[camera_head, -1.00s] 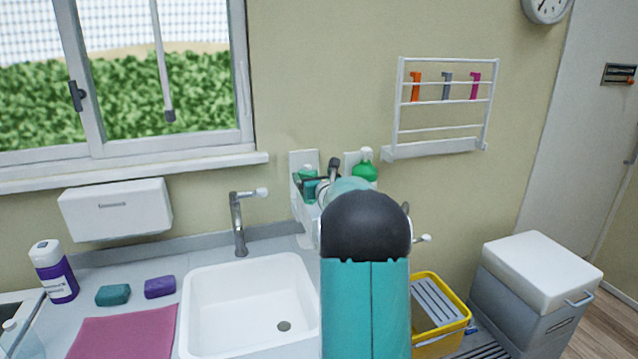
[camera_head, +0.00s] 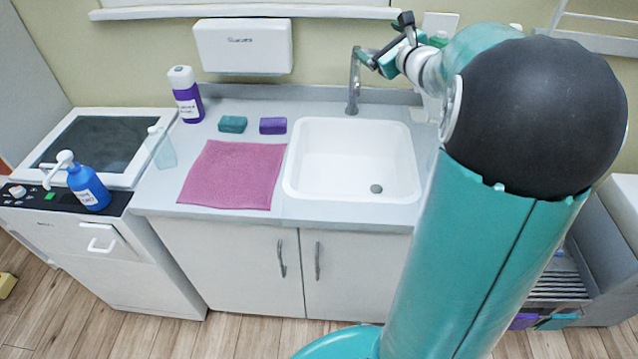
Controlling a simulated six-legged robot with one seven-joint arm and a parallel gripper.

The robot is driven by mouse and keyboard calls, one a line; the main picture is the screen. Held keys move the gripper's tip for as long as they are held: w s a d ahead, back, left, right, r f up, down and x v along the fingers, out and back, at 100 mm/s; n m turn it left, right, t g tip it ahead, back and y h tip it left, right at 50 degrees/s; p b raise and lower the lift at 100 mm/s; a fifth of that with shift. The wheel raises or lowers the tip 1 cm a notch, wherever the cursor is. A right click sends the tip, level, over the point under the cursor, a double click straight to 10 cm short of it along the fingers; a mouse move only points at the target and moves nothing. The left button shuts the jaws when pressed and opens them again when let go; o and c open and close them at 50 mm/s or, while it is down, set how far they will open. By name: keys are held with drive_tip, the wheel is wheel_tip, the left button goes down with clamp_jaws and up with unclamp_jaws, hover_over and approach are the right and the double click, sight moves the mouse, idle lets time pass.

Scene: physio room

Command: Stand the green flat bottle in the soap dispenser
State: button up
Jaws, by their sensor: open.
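My gripper (camera_head: 377,64) is open and shows no object between its fingers. It is above the back right of the sink, close to the tap as seen in the picture. The green flat bottle cannot be made out for certain now; my arm covers much of the right side. A white wall plate (camera_head: 440,24) shows behind my wrist. A white part (camera_head: 430,105) below it, at the right of the sink, may belong to the soap dispenser, which is mostly hidden by my arm.
The white sink (camera_head: 300,185) has a grey tap (camera_head: 354,85) behind it. A pink cloth (camera_head: 232,175), teal block (camera_head: 232,124), purple block (camera_head: 273,125), purple bottle (camera_head: 186,95) and pale clear bottle (camera_head: 162,150) are on the counter. A blue pump bottle (camera_head: 88,187) stands at left.

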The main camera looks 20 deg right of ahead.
drive_tip(key=s+a+f+n+g+y, duration=0.1)
drive_tip(key=s+a+n+g+y, duration=0.15)
drive_tip(key=a+n, duration=0.4)
drive_tip(key=s+a+n+g+y, duration=0.2)
drive_tip(key=s+a+n, duration=0.2)
drive_tip(key=a, duration=0.6)
drive_tip(key=s+a+f+n+g+y, duration=0.1)
drive_tip(key=s+a+n+g+y, duration=0.15)
drive_tip(key=a+n, duration=0.45)
drive_tip(key=s+a+f+n+g+h, duration=0.2)
drive_tip(key=s+n, duration=0.4)
drive_tip(key=s, duration=0.4)
drive_tip(key=s+a+f+n+g+h, duration=0.2)
drive_tip(key=s+a+f+n+h, duration=0.2)
drive_tip(key=s+n, duration=0.3)
drive_tip(key=s+f, duration=0.1)
drive_tip(key=s, duration=0.3)
drive_tip(key=shift+f, duration=0.15)
